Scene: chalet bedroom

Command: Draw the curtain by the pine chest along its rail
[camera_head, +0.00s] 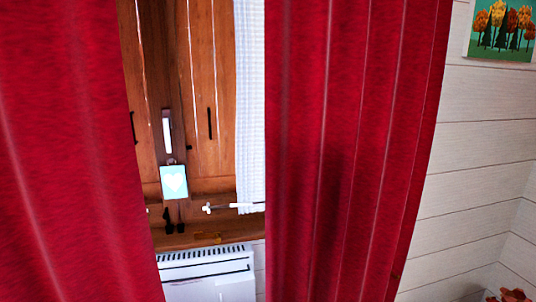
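A red curtain panel (355,110) with vertical folds fills the middle right of the head view. A second red curtain panel (65,150) fills the left side. A gap between the two panels bares closed wooden shutters (165,70). Darker patches lie on the right panel and look like shadows. The rail and the tops of both curtains are out of view above. I see no pine chest, so I cannot tell which panel is beside it. Neither of my grippers is in view.
A white heater (208,272) stands below the shutters in the gap. A white sheer curtain (249,100) hangs at the gap's right side. A picture (503,28) hangs on the pale plank wall at right.

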